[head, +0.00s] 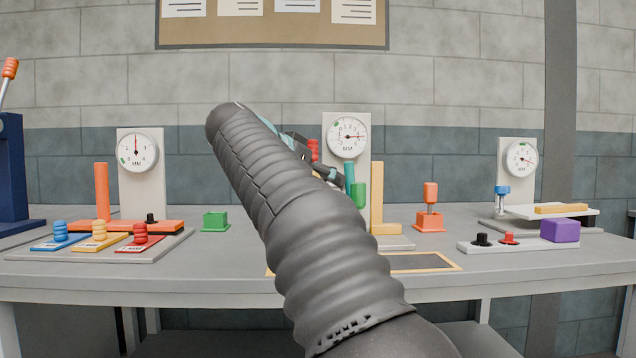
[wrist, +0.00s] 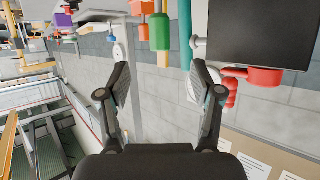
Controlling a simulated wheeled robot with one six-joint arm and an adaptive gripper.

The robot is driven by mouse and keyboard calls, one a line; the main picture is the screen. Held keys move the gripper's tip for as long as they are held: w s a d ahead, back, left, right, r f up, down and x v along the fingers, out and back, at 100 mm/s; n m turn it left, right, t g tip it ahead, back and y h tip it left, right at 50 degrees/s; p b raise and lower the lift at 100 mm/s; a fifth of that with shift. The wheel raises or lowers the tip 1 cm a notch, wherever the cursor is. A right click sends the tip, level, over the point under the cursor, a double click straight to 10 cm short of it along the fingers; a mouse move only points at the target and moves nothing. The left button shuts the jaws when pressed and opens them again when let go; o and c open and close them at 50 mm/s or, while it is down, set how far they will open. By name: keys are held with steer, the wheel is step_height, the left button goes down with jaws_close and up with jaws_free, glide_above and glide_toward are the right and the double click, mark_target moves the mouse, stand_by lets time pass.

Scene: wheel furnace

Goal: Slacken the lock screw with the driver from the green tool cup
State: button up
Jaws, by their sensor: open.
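My gripper (head: 322,172) is mostly hidden behind my dark arm in the head view, in front of the middle gauge stand. In the wrist view my gripper (wrist: 160,68) is open, with nothing between its fingers. A green block-shaped cup (head: 215,221) stands on the bench left of my arm; no driver shows in it. A green cylinder (head: 360,195) and a teal one (head: 349,174) are beside the middle gauge. The green cylinder (wrist: 160,32) and teal one (wrist: 185,30) also show beyond the fingers in the wrist view. I cannot tell which part is the lock screw.
An orange holder (head: 430,222) bears an orange-handled tool (head: 430,193). Gauge stands are at left (head: 137,153), middle (head: 347,138) and right (head: 520,160). A purple block (head: 560,230) lies at right. In the wrist view a red part (wrist: 252,76) and dark panel (wrist: 262,35) are near the right finger.

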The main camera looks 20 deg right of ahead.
mark_target(354, 194)
steer(key=x, duration=1.3)
steer(key=shift+w+d+f, duration=0.1)
steer(key=shift+d, duration=0.2)
